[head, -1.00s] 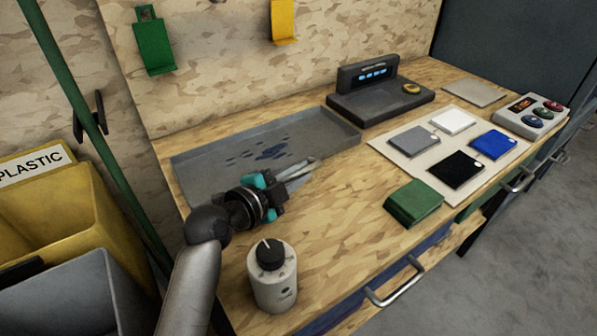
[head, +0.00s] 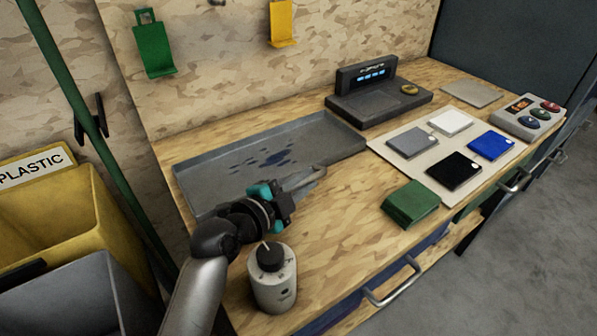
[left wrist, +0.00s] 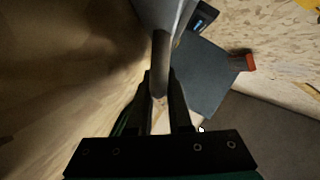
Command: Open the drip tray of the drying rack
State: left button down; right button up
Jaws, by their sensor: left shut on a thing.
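The drip tray (head: 215,178) is a shallow grey tray with dark blue stains, lying at the back left of the wooden worktop in the head view. My left gripper (head: 311,179) is at the tray's front edge, coming in from the front left. In the left wrist view, its two dark fingers (left wrist: 161,92) are closed around a round grey bar (left wrist: 161,52), which looks like the tray's handle. The gripper hides part of the tray's front edge in the head view. My right gripper is in neither view.
A white dial canister (head: 272,280) stands close beside my left forearm. A green block (head: 411,204), a board with colour cards (head: 455,168) and a black device (head: 378,98) are to the right.

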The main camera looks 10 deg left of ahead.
pick_arm(q)
jog(key=shift+s+d, duration=0.55)
jog(key=shift+d, duration=0.05)
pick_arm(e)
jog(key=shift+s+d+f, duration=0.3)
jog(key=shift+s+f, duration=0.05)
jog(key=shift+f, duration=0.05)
pick_arm(q)
jog(key=c, duration=0.8)
grip_release()
jog(key=shift+c, duration=0.2)
jog(key=shift+w+a, duration=0.1)
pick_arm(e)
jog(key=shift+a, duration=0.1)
pick_arm(q)
jog(key=w+a+b, duration=0.1)
jog(key=w+a, duration=0.1)
jog(key=shift+w+a+b, duration=0.25)
jog(key=shift+w+b, duration=0.05)
jog(key=p+v, duration=0.2)
jog(key=v, duration=1.1)
jog(key=shift+s, duration=0.2)
jog(key=shift+p+v, duration=0.3)
jog(key=shift+v, duration=0.7)
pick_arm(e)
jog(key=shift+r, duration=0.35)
